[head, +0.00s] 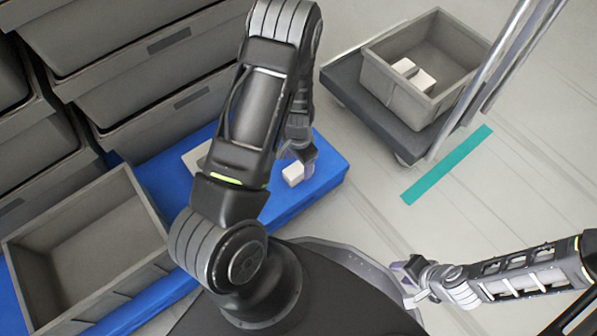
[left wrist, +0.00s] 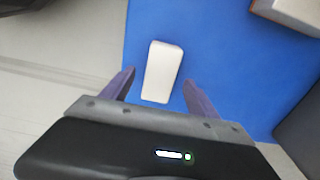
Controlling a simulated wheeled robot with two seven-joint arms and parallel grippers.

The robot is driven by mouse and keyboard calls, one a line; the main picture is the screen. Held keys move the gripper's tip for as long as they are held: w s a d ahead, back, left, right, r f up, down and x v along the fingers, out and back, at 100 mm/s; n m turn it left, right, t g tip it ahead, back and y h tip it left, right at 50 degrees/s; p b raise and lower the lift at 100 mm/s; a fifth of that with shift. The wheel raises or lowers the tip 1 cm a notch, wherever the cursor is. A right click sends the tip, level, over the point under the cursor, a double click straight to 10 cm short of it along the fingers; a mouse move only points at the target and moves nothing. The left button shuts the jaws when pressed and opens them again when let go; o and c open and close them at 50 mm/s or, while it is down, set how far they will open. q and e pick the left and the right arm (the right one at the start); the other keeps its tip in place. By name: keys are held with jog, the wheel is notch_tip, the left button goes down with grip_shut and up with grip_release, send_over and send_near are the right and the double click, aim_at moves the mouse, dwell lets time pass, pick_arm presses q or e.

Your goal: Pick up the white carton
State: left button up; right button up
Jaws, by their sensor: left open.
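The white carton (head: 293,174) lies on the blue platform (head: 325,178), near its right end, partly hidden by my left gripper in the head view. My left gripper (head: 299,158) is open above it. In the left wrist view the carton (left wrist: 162,70) is a long white block, and its near end lies between the two spread purple fingers (left wrist: 160,92). I cannot tell whether either finger touches it. My right gripper (head: 410,283) is low at the right, beside my base, far from the carton; its finger gap is unclear.
An empty grey bin (head: 85,235) stands on the platform at the left, with stacked grey bins (head: 130,65) behind. A pale object (head: 193,158) is partly hidden behind my left arm. A trolley (head: 345,85) carries a grey tote (head: 425,55) holding white boxes (head: 413,74).

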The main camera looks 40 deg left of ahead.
aim_at(298, 167)
pick_arm(q)
notch_tip(298, 167, down, 4)
jog(key=shift+r+b, duration=0.25)
jog(key=shift+b, duration=0.4)
jog(key=shift+c, duration=0.4)
grip_shut()
